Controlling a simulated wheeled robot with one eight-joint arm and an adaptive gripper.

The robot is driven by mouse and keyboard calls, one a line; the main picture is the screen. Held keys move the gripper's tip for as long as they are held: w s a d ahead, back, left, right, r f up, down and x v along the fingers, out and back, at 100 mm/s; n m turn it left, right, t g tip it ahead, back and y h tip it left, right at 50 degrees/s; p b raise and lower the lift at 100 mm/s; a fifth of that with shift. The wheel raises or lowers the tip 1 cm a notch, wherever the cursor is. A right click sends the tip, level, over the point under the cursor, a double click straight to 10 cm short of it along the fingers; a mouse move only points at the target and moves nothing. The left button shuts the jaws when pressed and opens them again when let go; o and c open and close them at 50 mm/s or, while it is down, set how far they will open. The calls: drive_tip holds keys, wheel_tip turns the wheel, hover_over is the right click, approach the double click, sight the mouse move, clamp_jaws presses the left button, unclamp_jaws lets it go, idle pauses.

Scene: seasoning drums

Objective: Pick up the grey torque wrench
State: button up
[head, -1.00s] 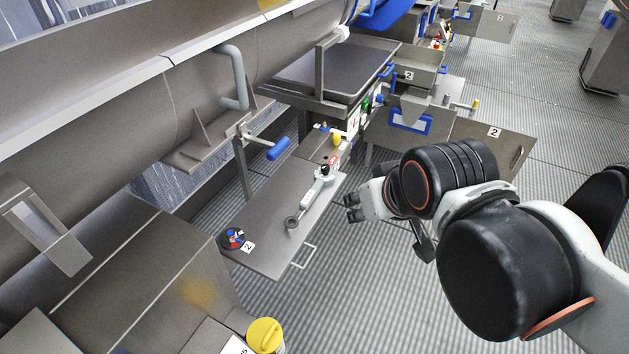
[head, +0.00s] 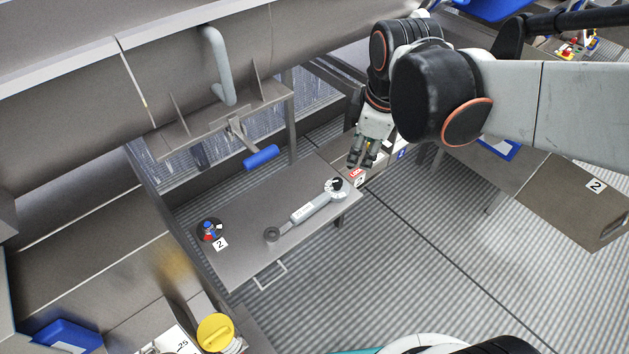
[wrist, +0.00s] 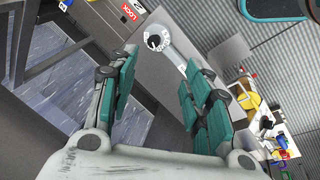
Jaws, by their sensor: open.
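The grey torque wrench (head: 310,208) lies on a flat metal shelf (head: 240,255). Its round dial head is at the far right end and its ring end at the near left. My gripper (head: 361,164) is above and beyond the dial head, pointing down, apart from the wrench. In the wrist view the wrench (wrist: 178,47) shows beyond my open, empty gripper (wrist: 163,78), with the dial toward the gap between the teal finger pads. Part of the wrench is hidden behind the right finger.
A round item with red and blue parts (head: 209,230) sits at the shelf's left, by a "2" label. A blue-handled lever (head: 261,158) juts out above the shelf's back edge. A yellow knob (head: 215,332) stands at the front left. Floor right of the shelf is clear.

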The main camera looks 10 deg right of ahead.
drive_tip(key=w+a+f+n+g, duration=0.3)
drive_tip(key=w+a+f+n, duration=0.25)
drive_tip(key=n, duration=0.35)
drive_tip(key=n+b, duration=0.2)
drive_tip(key=n, duration=0.1)
hover_over(315, 202)
wheel_tip(315, 202, down, 11)
drive_tip(key=shift+w+r, duration=0.15)
drive_tip(key=shift+r, duration=0.05)
drive_tip(key=shift+f+b, duration=1.45)
drive_tip(key=shift+f, duration=1.7)
drive_tip(key=shift+r, duration=0.1)
clamp_jaws()
